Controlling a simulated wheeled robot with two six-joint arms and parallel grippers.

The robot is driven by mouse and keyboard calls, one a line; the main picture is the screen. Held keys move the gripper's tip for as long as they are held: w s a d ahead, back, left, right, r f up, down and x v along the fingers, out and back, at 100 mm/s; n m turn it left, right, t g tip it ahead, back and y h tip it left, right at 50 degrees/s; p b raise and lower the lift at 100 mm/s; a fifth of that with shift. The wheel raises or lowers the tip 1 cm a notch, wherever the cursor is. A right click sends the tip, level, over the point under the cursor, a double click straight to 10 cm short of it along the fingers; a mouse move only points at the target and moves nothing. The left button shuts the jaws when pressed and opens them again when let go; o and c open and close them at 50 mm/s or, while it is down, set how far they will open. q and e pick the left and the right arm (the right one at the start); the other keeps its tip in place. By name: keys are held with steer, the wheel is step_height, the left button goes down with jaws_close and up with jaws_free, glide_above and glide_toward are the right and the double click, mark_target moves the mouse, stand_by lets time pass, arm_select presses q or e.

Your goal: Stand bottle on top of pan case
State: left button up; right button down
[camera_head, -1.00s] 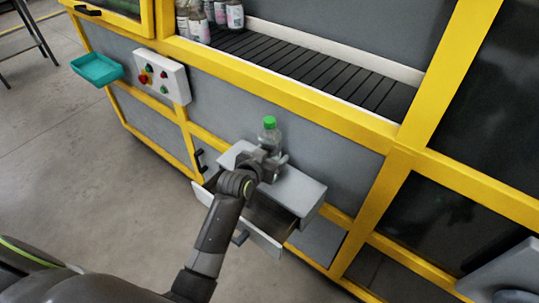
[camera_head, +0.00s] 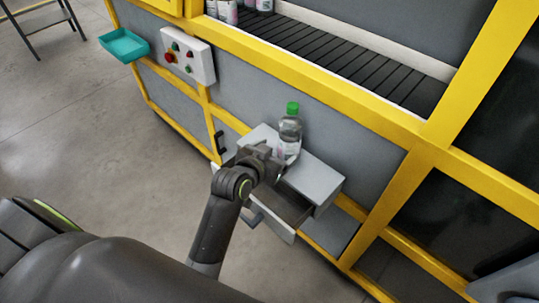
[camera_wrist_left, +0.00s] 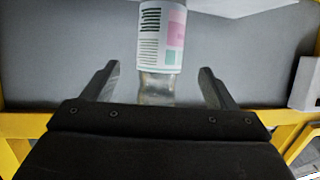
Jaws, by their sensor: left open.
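The clear bottle (camera_head: 290,132) with a green cap and a printed label stands upright on the light grey top of the pan case (camera_head: 318,180), against the machine's side. My left gripper (camera_head: 276,165) is open at the near left side of the bottle, low down. In the left wrist view the bottle (camera_wrist_left: 162,35) shows between and beyond the spread fingers (camera_wrist_left: 156,84), with a gap on each side. My right gripper is not in view.
An open drawer (camera_head: 282,208) juts out below the case. A control box (camera_head: 188,52) with buttons and a teal tray (camera_head: 124,43) are on the machine at the upper left. A slatted conveyor (camera_head: 345,62) with more bottles lies above.

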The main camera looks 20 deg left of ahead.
arm_select(q)
steer(key=shift+v, duration=1.75)
steer(key=s+a+f+n+g+y, duration=0.1)
steer(key=s+a+f+g, duration=0.25)
steer(key=s, duration=0.55)
steer(key=s+a+f+n+g+y, duration=0.1)
steer(key=s+a+f+g+y, duration=0.2)
steer(key=s, duration=0.5)
steer(key=s+a+f+g, duration=0.3)
steer(key=s+a, duration=0.2)
steer(key=s, duration=0.4)
step_height(320, 180, down, 23)
steer(key=a+g, duration=0.1)
steer(key=s+d+f+g+h, duration=0.1)
steer(key=s+f, duration=1.4)
steer(key=f, duration=0.2)
